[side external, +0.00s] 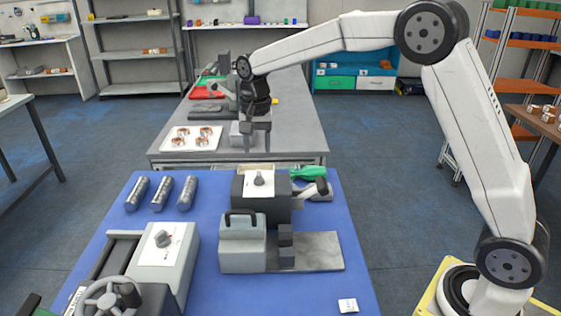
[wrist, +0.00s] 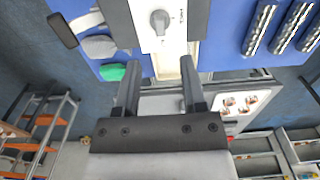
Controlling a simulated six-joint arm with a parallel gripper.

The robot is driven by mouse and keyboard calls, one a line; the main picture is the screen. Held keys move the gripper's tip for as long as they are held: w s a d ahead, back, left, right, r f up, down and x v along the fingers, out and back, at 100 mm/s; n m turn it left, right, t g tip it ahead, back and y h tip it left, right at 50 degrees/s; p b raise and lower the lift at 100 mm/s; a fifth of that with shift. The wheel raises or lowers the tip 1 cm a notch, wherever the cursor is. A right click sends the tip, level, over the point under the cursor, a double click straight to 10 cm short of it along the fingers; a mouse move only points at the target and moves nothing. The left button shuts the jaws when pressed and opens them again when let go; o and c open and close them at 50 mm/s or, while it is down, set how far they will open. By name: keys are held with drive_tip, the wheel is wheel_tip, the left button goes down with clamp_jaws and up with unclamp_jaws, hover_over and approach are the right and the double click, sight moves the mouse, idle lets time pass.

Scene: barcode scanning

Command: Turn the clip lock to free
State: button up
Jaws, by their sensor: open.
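A grey knob (side external: 259,180) stands on a white plate on top of a dark box (side external: 250,212); it also shows in the wrist view (wrist: 159,20) at the top edge. Which knob is the clip lock I cannot tell for certain. Small print beside this knob is too small to read. A second grey knob (side external: 162,238) sits on a light grey box at the front left. My gripper (side external: 257,146) is open and empty, above and behind the dark box. Its two fingers (wrist: 160,68) point toward the box, apart from the knob.
A handled grey block (side external: 243,245) stands in front of the dark box. A green-handled tool (side external: 308,173) lies to its right. A white tray (side external: 192,146) with copper-coloured parts sits on the grey table behind.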

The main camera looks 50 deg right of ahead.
sight(259, 172)
drive_tip(key=shift+f, duration=3.8)
clamp_jaws()
